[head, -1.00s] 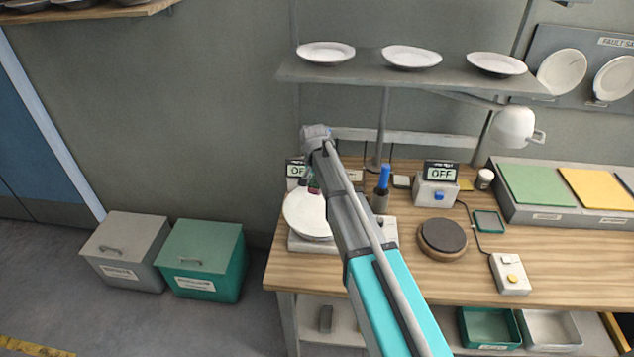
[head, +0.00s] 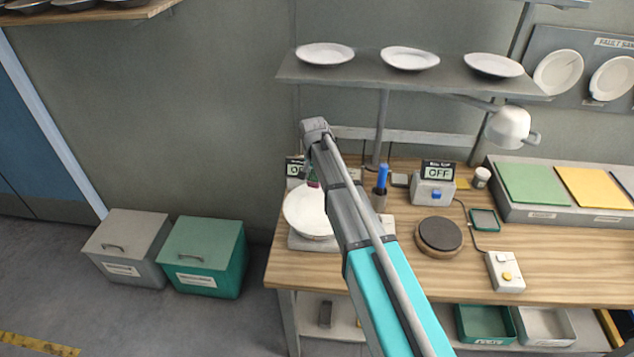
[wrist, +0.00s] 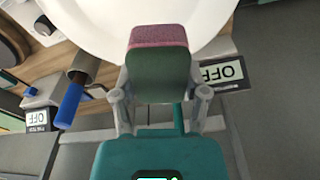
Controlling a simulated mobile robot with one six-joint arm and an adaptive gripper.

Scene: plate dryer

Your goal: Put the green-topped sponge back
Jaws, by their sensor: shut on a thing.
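My gripper (wrist: 160,95) is shut on a sponge (wrist: 158,72) with a broad dark green face and a pink edge. In the wrist view the sponge's pink end overlaps the white plate (wrist: 90,22); I cannot tell whether they touch. In the head view the plate (head: 306,214) rests on a pale grey device at the left end of the bench. My arm hides the gripper and most of the sponge there; only a small pink bit (head: 313,184) shows above the plate.
A holder with a blue-handled tool (head: 382,178) stands right of my arm. Beyond it are an OFF box (head: 433,190), a dark round pad (head: 439,235) and a button box (head: 505,271). A shelf (head: 345,69) with plates hangs above. The bench's front strip is clear.

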